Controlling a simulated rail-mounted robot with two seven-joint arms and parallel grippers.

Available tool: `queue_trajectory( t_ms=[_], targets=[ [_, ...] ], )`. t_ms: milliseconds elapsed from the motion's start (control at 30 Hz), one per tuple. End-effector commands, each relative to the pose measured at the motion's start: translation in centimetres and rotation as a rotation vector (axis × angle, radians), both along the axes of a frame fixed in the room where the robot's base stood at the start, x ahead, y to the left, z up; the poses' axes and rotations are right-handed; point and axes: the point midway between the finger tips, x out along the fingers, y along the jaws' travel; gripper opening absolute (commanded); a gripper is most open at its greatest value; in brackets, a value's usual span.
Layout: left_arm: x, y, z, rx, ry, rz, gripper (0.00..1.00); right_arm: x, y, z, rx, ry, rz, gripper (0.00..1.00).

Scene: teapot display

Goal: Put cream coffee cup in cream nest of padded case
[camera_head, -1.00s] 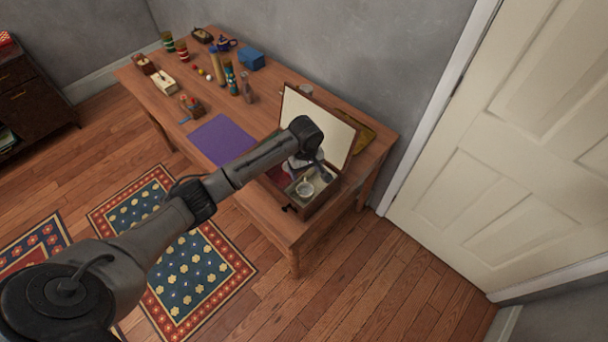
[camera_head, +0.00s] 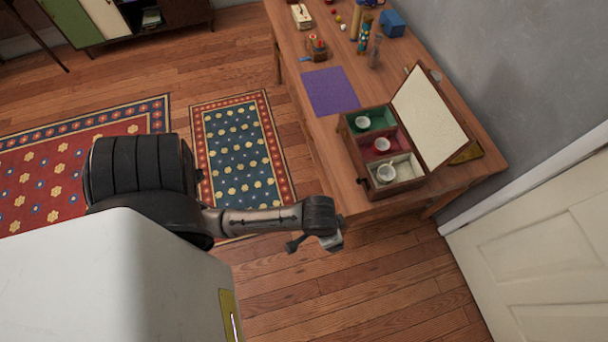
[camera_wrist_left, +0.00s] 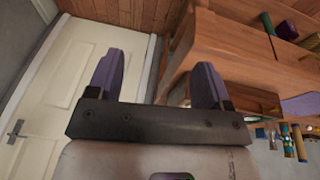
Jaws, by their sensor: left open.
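The padded case (camera_head: 409,181) stands open on the wooden table, its lid raised on the right. It has a green, a red and a cream nest in a row. The cream coffee cup (camera_head: 386,173) sits in the cream nest (camera_head: 405,163), at the near end, and looks roughly upright. A pale cup (camera_head: 382,145) sits in the red nest and another pale cup (camera_head: 361,122) in the green nest. My left gripper (camera_head: 328,243) is off the table, below the case in the picture. In the left wrist view its fingers (camera_wrist_left: 157,76) are apart and empty.
A purple mat (camera_head: 330,92) lies left of the case. Several bottles and small objects, and a blue box (camera_head: 392,24), stand at the far end. A yellow-brown item (camera_head: 467,153) lies behind the lid. A door (camera_head: 540,250) is at the right.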

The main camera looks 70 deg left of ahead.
Motion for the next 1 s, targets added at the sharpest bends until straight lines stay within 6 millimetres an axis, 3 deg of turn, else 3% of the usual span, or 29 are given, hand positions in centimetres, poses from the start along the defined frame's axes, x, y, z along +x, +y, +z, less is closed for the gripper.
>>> queue_trajectory(
  t_ms=[33,100,300,1000],
  targets=[
    [-1.9,-0.1,0.6,0.011,-0.014,-0.033,0.73,0.0,-0.1,0.0,-0.002,0.000,0.001,0.43],
    [-3.7,0.1,1.5,0.039,-0.037,-0.080,0.73,0.0,-0.2,0.0,-0.005,0.000,0.004,0.43],
    [-6.7,0.7,3.3,0.098,-0.072,-0.160,0.73,0.0,-0.2,0.0,-0.008,0.000,0.004,0.43],
    [-7.4,1.0,3.8,0.117,-0.078,-0.181,0.73,0.0,0.1,0.0,0.004,0.001,-0.004,0.43]
  ],
)
